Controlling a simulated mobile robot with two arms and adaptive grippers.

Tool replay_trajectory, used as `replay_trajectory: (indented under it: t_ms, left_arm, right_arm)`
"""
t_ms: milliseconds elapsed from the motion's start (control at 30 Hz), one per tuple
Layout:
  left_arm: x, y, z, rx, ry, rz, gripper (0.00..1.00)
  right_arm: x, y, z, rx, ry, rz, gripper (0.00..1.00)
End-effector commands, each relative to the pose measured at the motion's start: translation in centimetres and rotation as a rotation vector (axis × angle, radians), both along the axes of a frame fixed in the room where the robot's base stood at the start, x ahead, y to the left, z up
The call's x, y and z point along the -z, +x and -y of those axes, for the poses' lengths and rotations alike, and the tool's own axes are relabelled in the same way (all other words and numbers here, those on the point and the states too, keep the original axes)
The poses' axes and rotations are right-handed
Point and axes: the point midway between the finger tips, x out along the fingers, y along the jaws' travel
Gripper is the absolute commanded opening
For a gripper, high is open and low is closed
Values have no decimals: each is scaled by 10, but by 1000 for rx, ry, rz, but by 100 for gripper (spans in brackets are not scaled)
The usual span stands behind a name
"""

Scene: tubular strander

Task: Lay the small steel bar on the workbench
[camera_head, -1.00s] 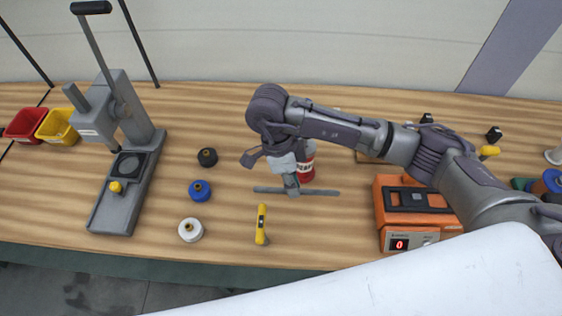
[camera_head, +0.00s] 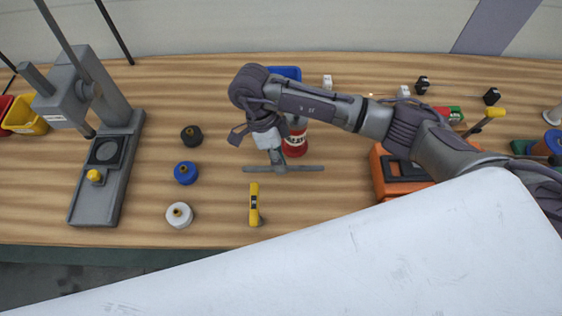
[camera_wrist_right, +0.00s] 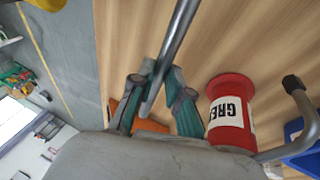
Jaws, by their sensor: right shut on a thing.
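The small steel bar (camera_head: 300,169) is a thin grey rod lying across the picture over the workbench (camera_head: 150,230), in front of a red grease can. My right gripper (camera_head: 277,160) is shut on the bar near its middle, coming down from above. In the right wrist view, the bar (camera_wrist_right: 180,30) runs up and away between the teal fingers of the gripper (camera_wrist_right: 163,82). I cannot tell whether the bar touches the wood or hangs just above it. My left gripper is not in view.
The red grease can (camera_head: 295,146) stands close behind the bar. A yellow-handled tool (camera_head: 254,203) lies in front. Blue (camera_head: 186,173), white (camera_head: 180,215) and black (camera_head: 191,135) spools stand left. An orange box (camera_head: 385,178) sits right; a grey press (camera_head: 110,150) stands far left.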

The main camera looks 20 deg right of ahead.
Motion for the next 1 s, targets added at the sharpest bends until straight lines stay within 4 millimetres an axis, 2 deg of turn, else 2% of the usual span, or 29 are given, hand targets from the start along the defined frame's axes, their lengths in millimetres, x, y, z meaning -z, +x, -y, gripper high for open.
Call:
replay_trajectory:
  t_ms: [33,100,600,1000]
  left_arm:
    - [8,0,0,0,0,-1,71]
    - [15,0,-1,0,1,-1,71]
    - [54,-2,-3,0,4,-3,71]
    - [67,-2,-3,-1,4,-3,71]
  right_arm:
    - [9,-1,0,-2,-2,1,0]
    - [15,-1,0,-2,-2,1,0]
    - [54,-1,0,-3,-1,2,0]
    - [67,-1,0,-2,-1,2,0]
